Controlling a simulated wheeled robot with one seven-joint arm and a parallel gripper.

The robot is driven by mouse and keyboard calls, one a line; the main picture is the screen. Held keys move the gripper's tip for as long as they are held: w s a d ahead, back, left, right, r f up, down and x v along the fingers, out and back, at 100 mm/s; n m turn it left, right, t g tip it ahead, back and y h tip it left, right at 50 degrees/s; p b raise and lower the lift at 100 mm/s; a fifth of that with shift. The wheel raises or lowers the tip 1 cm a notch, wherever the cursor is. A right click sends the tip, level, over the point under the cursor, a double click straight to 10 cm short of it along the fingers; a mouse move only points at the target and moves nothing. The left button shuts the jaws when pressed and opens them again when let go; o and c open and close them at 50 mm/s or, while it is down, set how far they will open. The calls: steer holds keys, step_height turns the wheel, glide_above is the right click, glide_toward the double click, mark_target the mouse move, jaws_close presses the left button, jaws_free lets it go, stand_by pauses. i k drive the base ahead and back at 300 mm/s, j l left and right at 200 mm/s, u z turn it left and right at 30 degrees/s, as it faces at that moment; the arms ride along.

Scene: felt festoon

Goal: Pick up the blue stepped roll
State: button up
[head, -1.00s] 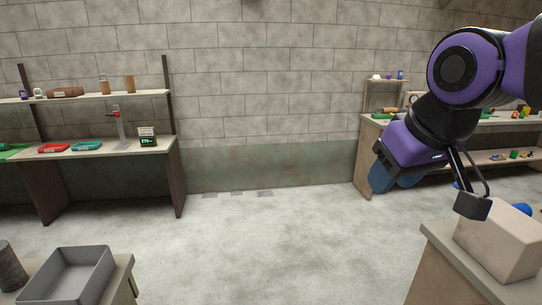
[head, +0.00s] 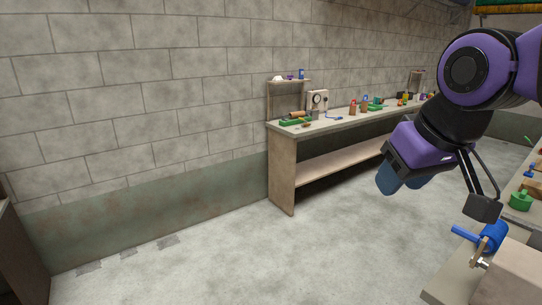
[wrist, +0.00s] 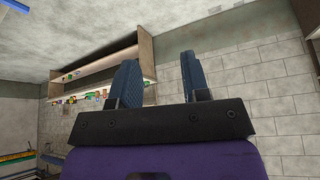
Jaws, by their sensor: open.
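A blue item (head: 492,236) lies at the lower right of the head view, on the near bench. A thinner blue rod (head: 464,234) shows at its left. I cannot tell for sure whether this is the blue stepped roll, as my arm and a pale block partly cover the area. My gripper (head: 402,182) hangs in the air left of and above it, apart from it. In the wrist view my gripper (wrist: 160,80) is open, with two blue fingers apart and nothing between them.
The pale block (head: 512,272) stands at the near right, beside a metal fitting (head: 480,258). A green item (head: 521,200) sits farther along that bench. A long workbench (head: 282,165) with several small items runs along the wall. The floor (head: 250,255) between is clear.

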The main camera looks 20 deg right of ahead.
mark_target(497, 233)
steer(key=i+z, duration=0.25)
steer(key=z, duration=0.2)
steer(key=i+j+z, duration=0.2)
steer(key=z, duration=0.25)
steer(key=i+j+z, duration=0.25)
steer(key=z, duration=0.2)
steer(key=i+j+z, duration=0.15)
steer(key=j+z, duration=0.15)
steer(key=z, duration=0.15)
steer(key=i+j+z, duration=0.15)
steer(key=j+z, duration=0.15)
steer(key=i+j+z, duration=0.15)
steer(key=j+z, duration=0.15)
steer(key=j, duration=0.1)
